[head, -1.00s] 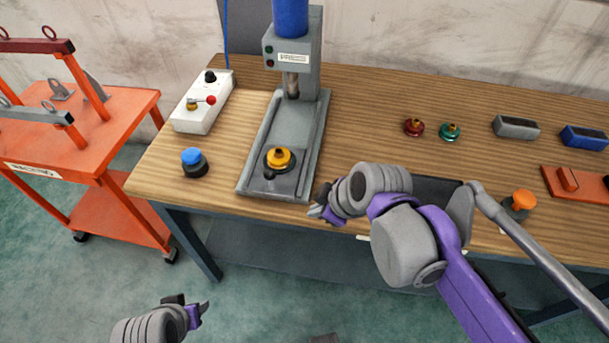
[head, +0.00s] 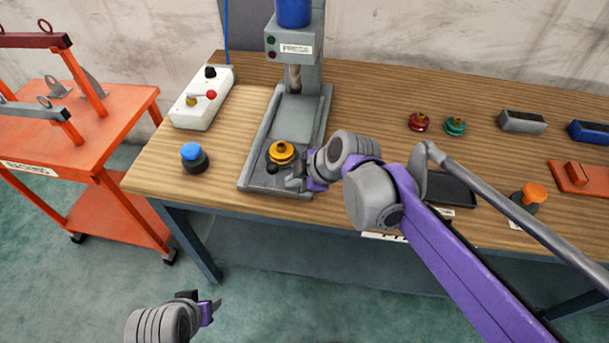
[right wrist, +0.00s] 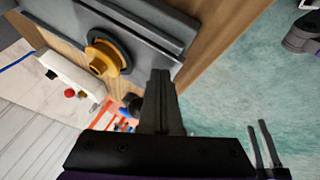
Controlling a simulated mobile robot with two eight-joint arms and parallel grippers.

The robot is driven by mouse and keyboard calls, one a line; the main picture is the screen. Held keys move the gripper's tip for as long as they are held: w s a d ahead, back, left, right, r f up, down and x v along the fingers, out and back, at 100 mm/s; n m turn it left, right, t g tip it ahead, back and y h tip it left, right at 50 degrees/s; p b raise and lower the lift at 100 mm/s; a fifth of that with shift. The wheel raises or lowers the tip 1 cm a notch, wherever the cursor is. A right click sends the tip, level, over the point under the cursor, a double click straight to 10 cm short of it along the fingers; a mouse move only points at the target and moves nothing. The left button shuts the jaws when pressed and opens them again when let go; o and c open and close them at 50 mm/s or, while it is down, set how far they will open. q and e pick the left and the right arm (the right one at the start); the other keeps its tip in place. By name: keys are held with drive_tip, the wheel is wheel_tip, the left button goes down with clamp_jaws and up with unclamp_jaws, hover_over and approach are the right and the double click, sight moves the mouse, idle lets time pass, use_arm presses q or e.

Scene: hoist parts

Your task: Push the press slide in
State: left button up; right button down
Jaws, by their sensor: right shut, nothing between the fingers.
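The press (head: 299,70) stands at the back of the wooden table, with a grey slide track (head: 300,118) running toward the front edge. The press slide (head: 256,178) is at the front end of the track and carries a yellow-orange part (head: 281,152) on a dark round seat. My right gripper (head: 292,182) is shut and empty at the slide's front right corner; I cannot tell if it touches. In the right wrist view the shut fingers (right wrist: 161,80) point toward the slide's edge, beside the yellow part (right wrist: 103,57). My left gripper (head: 212,308) is low in front of the table, its finger opening unclear.
A white control box (head: 203,98) with a red-knobbed lever and a blue-topped button (head: 194,157) stand left of the track. Red (head: 419,122) and green (head: 455,126) parts, a dark tray (head: 450,188) and an orange-topped button (head: 530,195) are on the right. An orange cart (head: 90,150) stands left.

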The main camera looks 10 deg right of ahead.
sight(283, 170)
drive_tip(key=shift+w+a, duration=0.1)
drive_tip(key=shift+w, duration=1.9)
use_arm(q)
drive_tip(key=shift+f, duration=0.2)
